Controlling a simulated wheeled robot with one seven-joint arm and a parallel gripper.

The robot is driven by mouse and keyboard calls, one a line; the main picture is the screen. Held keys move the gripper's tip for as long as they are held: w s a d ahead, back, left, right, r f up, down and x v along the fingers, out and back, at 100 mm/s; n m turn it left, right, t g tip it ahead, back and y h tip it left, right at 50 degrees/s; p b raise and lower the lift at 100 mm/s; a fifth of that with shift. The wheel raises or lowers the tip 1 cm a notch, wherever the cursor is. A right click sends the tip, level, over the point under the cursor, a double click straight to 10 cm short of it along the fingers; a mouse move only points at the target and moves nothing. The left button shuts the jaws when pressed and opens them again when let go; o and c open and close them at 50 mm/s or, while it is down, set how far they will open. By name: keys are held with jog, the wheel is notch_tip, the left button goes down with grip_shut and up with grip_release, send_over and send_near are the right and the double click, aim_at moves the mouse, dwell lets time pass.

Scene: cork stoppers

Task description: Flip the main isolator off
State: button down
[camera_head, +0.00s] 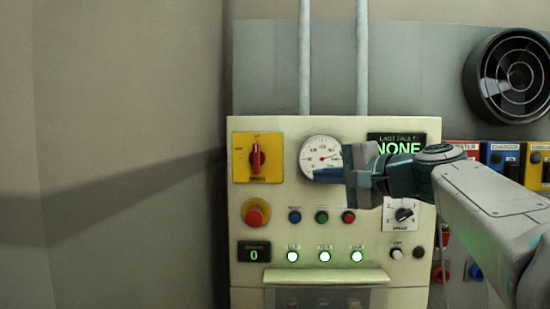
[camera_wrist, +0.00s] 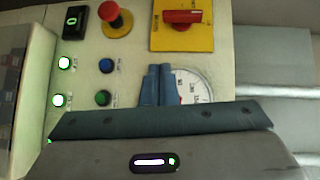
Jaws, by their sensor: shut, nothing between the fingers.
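The main isolator is a red rotary handle (camera_head: 257,158) on a yellow plate (camera_head: 241,172) at the upper left of the cream control panel. In the head view the handle stands upright. The isolator handle (camera_wrist: 182,17) also shows at the top of the wrist view, on its yellow plate (camera_wrist: 203,42). My gripper (camera_head: 347,176) is in front of the panel, to the right of the isolator and apart from it, partly covering the round gauge. In the wrist view my gripper's blue fingers (camera_wrist: 157,72) are together and empty, pointing toward the isolator side.
A red emergency button (camera_head: 256,212) sits below the isolator. A gauge (camera_head: 318,155), small coloured buttons (camera_head: 322,217), three lit green lamps (camera_head: 325,255) and a speed dial (camera_head: 404,214) are on the panel. A ledge (camera_head: 327,277) juts out below. Space left of the panel is clear.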

jog(key=shift+t+y, duration=0.4)
jog(key=shift+y, duration=0.2)
jog(key=r, duration=0.4)
jog(key=shift+w+d, duration=0.2)
jog(key=shift+w, duration=0.2)
jog(key=p, duration=0.3)
send_near(260, 150)
jog(key=w, duration=0.3)
jog(key=a, duration=0.1)
jog(key=a+p, duration=0.1)
jog(key=a, duration=0.2)
jog(key=shift+w, duration=0.35)
jog(key=shift+s+d+r+p, duration=0.1)
jog(key=shift+r+p, duration=0.15)
jog(key=shift+p, duration=0.25)
